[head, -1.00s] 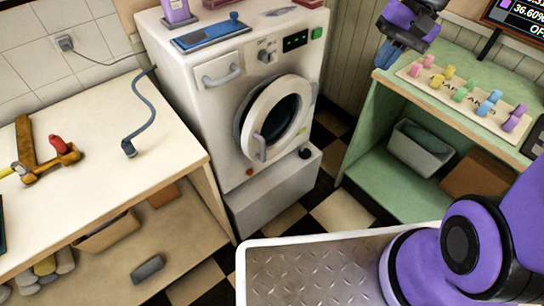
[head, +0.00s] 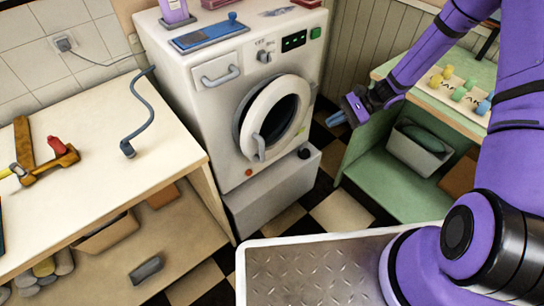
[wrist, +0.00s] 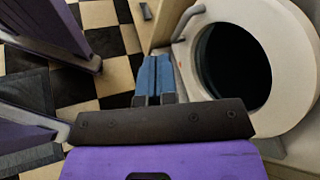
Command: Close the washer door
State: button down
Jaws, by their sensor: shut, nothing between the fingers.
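The washer (head: 215,115) is a white front-loader against the back wall. Its round white door (head: 258,110) stands partly open, with a dark gap along its left side and a grey handle (head: 258,147) low on that side. My gripper (head: 335,119) has blue fingertips and is shut and empty. In the head view it is to the right of the door, apart from it. In the wrist view the shut fingers (wrist: 160,78) are left of the door ring (wrist: 287,60); the handle (wrist: 187,22) shows beyond them. I cannot tell the exact gap to the door.
A wooden table (head: 90,130) with a grey hose stands left of the washer. A green shelf unit (head: 385,185) with a bin (head: 418,152) stands right, close to my gripper. Checkered floor (head: 340,212) lies between them.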

jog(key=s+a+f+m+t+y, duration=0.15)
jog(key=f+m+t, duration=0.3)
jog(key=f, duration=0.45)
jog(key=a+f+m+t+y, duration=0.3)
jog(key=f+m, duration=0.2)
jog(key=f, duration=0.4)
send_near(252, 152)
jog(key=a, duration=0.2)
jog(key=shift+s+a+r+g, duration=0.1)
jog(key=shift+a+r+g, duration=0.15)
jog(key=shift+a+r, duration=0.05)
jog(key=w+a, duration=0.1)
jog(key=a, duration=0.1)
jog(key=shift+w+a, duration=0.35)
jog(key=shift+w, duration=0.05)
jog(key=shift+d, duration=0.15)
jog(key=shift+s+d, duration=0.1)
jog(key=shift+d, duration=0.25)
jog(key=s+v, duration=0.2)
jog(key=v, duration=1.1)
jog(key=shift+a, duration=0.15)
